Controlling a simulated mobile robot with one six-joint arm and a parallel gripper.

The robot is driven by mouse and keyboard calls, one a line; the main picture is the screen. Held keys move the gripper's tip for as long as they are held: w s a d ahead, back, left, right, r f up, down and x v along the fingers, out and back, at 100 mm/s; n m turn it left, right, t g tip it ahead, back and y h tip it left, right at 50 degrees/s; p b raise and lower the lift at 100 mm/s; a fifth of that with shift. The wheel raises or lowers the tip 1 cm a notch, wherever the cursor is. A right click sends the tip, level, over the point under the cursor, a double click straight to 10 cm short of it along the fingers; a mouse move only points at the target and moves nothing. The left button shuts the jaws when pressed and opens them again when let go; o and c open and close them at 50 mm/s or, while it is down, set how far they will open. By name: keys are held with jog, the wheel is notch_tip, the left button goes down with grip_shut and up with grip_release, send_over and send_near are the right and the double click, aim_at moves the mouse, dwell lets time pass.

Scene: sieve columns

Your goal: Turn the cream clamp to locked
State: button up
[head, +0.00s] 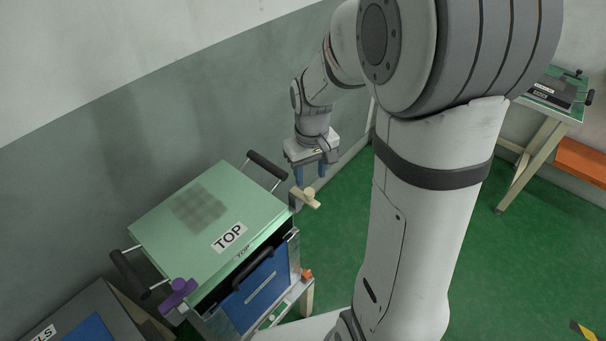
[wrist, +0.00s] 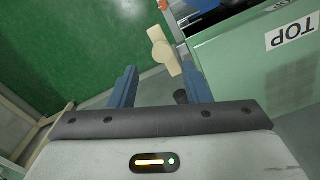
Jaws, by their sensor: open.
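The cream clamp (head: 306,196) is a small bar with a round knob, on the right side of the green box marked TOP (head: 178,218). In the wrist view the clamp (wrist: 163,50) lies just beyond my fingertips, beside the green box edge (wrist: 230,60). My gripper (head: 312,178) points down above the clamp, with its two blue fingers apart and nothing between them. In the wrist view the open gripper (wrist: 160,85) frames the near end of the clamp. I cannot tell whether the fingers touch it.
A purple clamp (head: 179,291) sits at the box's front left corner. Black handles (head: 267,165) stick out from the lid's sides. A dark case (head: 85,312) stands at lower left. Another bench (head: 540,125) stands at far right. Green floor (head: 335,240) is clear right of the box.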

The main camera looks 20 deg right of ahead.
aim_at(310, 190)
notch_tip(310, 190, down, 7)
jog(key=shift+s+a+r, duration=0.1)
jog(key=shift+a+r, duration=0.05)
jog(key=shift+r, duration=0.05)
jog(key=shift+c, duration=0.5)
grip_shut()
jog(key=shift+d, duration=0.2)
jog(key=shift+a, duration=0.2)
jog(key=shift+d, duration=0.1)
